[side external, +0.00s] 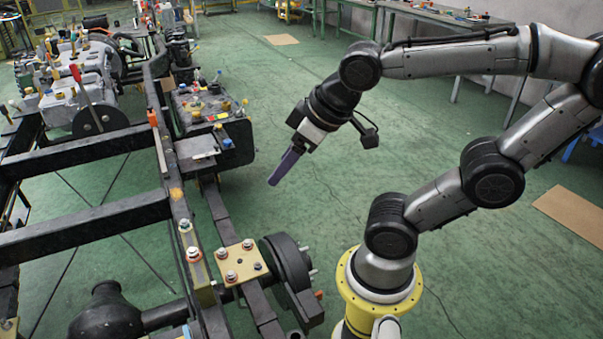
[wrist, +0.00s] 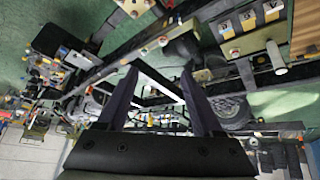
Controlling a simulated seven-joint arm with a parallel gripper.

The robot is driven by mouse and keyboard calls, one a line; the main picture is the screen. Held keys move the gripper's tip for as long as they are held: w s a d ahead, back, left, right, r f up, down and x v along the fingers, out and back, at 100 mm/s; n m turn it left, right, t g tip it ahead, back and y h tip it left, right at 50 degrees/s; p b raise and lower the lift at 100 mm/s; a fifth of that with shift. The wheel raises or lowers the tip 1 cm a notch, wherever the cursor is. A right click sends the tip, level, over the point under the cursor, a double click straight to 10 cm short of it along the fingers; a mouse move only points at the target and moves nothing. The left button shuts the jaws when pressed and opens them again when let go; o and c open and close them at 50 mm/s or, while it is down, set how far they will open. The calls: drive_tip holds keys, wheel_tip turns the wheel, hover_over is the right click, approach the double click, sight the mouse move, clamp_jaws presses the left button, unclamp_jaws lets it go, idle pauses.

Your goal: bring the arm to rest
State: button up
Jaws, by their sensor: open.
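My gripper (side external: 284,168) hangs in the middle of the side view, over open green floor to the right of the chassis frame (side external: 105,218). It points down and to the left, and no part of it touches the frame. In the wrist view my gripper (wrist: 160,82) shows two dark fingers set well apart, with nothing between them. It is open and empty. Beyond the fingers, the wrist view shows frame rails (wrist: 140,45) at a slant. My arm is raised and bent, reaching in from the right.
A wheel hub (side external: 287,262) and a yellow plate with bolts (side external: 240,262) sit on the frame below my gripper. A black box (side external: 215,135) with small parts on top is to its left. Workbenches (side external: 440,15) line the back. Green floor (side external: 320,215) lies clear around my gripper.

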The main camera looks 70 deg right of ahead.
drive_tip(key=shift+g+y, duration=0.3)
drive_tip(key=shift+g, duration=0.1)
drive_tip(key=s, duration=0.2)
drive_tip(key=s+a+f, duration=0.1)
drive_tip(key=shift+s+f, duration=0.1)
drive_tip(key=shift+s, duration=0.25)
idle(0.5)
